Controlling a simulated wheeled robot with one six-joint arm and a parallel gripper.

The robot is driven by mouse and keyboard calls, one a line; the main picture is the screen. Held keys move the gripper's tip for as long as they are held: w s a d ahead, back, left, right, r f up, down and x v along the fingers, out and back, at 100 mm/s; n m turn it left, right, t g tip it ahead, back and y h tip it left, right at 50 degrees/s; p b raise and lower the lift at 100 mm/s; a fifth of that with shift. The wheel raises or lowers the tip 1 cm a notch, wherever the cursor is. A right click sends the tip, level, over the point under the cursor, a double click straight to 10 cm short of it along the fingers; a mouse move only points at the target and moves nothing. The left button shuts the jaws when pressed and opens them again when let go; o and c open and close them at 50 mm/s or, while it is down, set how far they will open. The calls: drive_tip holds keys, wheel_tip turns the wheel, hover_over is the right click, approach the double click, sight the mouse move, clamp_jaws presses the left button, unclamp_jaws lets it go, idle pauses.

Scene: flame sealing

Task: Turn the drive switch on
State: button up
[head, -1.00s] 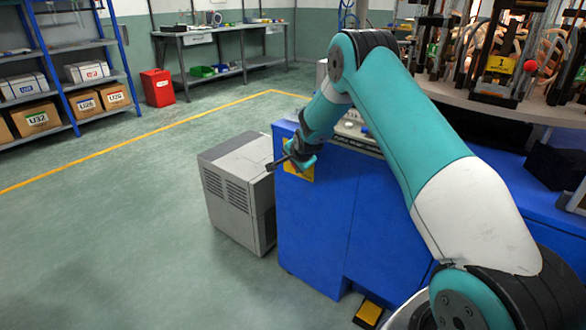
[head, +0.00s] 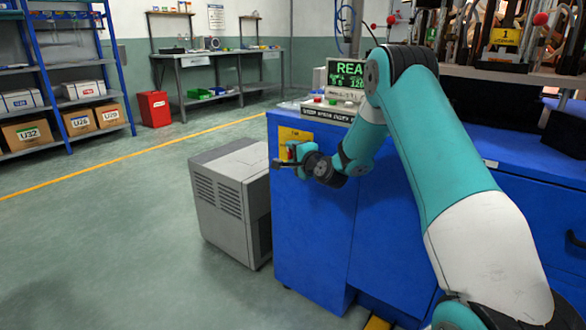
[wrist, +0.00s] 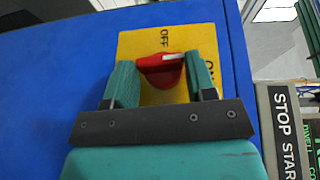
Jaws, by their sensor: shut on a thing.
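The drive switch is a red rotary knob (wrist: 162,70) with a white pointer mark. It sits on a yellow plate (wrist: 142,42) on the blue cabinet's side. OFF is printed above the knob in the wrist view, and ON is partly hidden at right. The white mark lies nearly level across the knob's right half. My gripper (wrist: 162,78) has one teal finger on each side of the knob and is shut on it. In the head view my gripper (head: 292,160) is at the yellow plate (head: 288,134), covering its lower part.
A panel with buttons (head: 328,108) and a lit green screen (head: 349,76) tops the blue cabinet (head: 310,220). A grey vented box (head: 228,195) stands close at its left. A turntable with fixtures (head: 520,75) is at right. Open floor lies left.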

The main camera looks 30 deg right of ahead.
drive_tip(key=shift+f+t+b, duration=0.15)
drive_tip(key=shift+t+b, duration=0.45)
drive_tip(key=shift+b, duration=0.35)
drive_tip(key=o, duration=0.9)
drive_tip(key=shift+o, duration=0.2)
drive_tip(key=s+b, duration=0.7)
drive_tip(key=s, duration=1)
drive_tip(key=shift+s+a, duration=0.25)
drive_tip(key=shift+a, duration=0.1)
drive_tip(key=shift+f, duration=0.1)
